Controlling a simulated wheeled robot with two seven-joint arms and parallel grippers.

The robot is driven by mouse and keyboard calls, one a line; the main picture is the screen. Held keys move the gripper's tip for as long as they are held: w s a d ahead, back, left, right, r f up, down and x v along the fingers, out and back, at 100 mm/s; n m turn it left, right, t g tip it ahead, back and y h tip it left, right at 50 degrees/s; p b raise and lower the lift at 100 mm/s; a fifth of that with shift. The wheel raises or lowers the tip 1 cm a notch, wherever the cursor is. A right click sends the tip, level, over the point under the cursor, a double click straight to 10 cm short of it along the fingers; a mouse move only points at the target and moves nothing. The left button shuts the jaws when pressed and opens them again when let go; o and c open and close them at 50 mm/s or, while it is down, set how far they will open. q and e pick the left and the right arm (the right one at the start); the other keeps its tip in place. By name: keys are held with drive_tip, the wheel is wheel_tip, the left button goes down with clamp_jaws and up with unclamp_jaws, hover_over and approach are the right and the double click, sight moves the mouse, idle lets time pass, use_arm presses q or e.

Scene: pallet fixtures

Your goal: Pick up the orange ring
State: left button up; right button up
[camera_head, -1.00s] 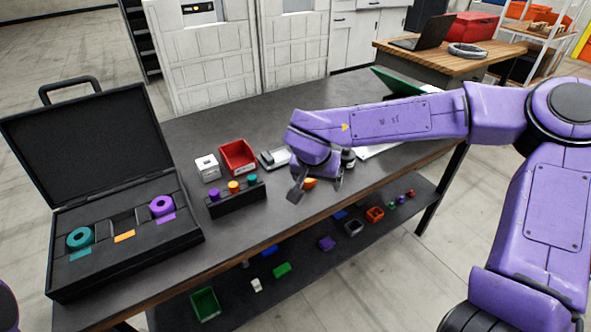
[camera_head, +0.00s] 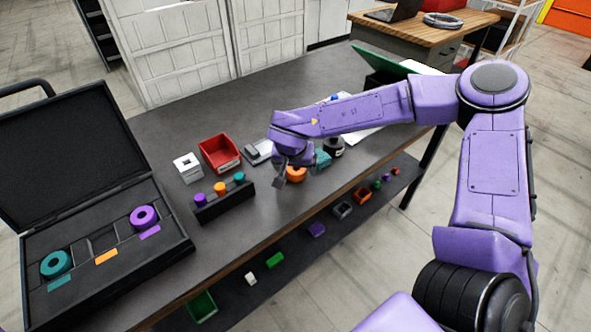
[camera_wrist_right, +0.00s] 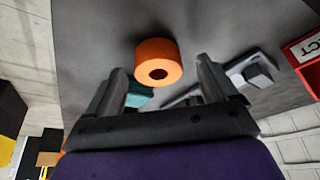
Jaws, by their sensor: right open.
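The orange ring (camera_head: 296,174) lies on the dark tabletop near its front edge, partly hidden by my right gripper in the head view. In the right wrist view the ring (camera_wrist_right: 158,62) sits just beyond the fingertips, roughly centred between them, with its hole showing. My right gripper (camera_head: 288,180) is over the table at the ring; its fingers (camera_wrist_right: 160,75) are apart and nothing is between them. My left gripper is in neither current view.
An open black case (camera_head: 180,262) with a teal ring (camera_head: 56,264) and a purple ring (camera_head: 143,217) stands at left. A teal object (camera_head: 322,159) and dark round object (camera_head: 334,147) sit close behind the ring.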

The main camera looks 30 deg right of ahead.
drive_tip(key=shift+d+f, duration=0.2)
drive_tip(key=shift+f, duration=0.1)
drive_tip(key=c, duration=1.2)
drive_tip(key=shift+r, duration=0.1)
